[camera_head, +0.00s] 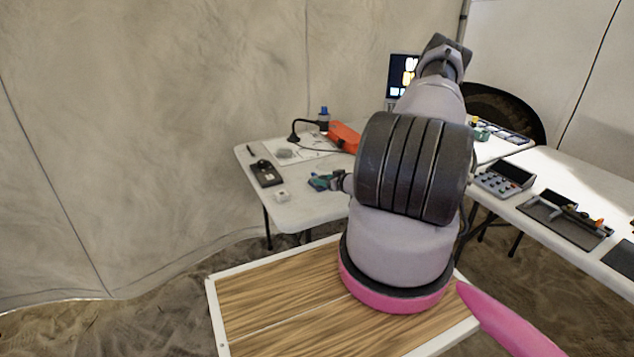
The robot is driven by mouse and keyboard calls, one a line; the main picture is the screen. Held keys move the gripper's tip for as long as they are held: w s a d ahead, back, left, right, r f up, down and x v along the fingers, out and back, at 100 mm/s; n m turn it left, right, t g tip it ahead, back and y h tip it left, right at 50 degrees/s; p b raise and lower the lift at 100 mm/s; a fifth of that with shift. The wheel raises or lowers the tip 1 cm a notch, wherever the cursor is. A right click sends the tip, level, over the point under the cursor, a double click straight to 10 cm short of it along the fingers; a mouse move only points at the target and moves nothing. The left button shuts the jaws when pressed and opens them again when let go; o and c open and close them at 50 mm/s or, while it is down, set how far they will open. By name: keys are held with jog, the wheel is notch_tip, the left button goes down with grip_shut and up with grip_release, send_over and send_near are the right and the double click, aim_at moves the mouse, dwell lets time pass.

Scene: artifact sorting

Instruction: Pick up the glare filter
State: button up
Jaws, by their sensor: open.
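My gripper (322,183), with teal fingertips, is small in the head view, over the right part of the white table (312,213). It is open, and I see nothing held in it. I cannot tell for sure which thing is the glare filter. A small white piece (281,196) lies near the table's front edge, left of my gripper. A small grey round item (284,153) lies on a pale sheet farther back. My own arm hides the right part of this table.
A black device (266,173) lies at the table's left. A dark lamp (297,132), a blue-capped bottle (324,116) and an orange case (344,137) stand at the back. A second table at right holds a keypad device (504,179) and a dark tool tray (566,220).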

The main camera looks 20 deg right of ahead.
aim_at(321, 177)
jog(key=x, duration=0.7)
jog(key=shift+w+a, duration=0.15)
jog(key=shift+w, duration=0.15)
grip_shut()
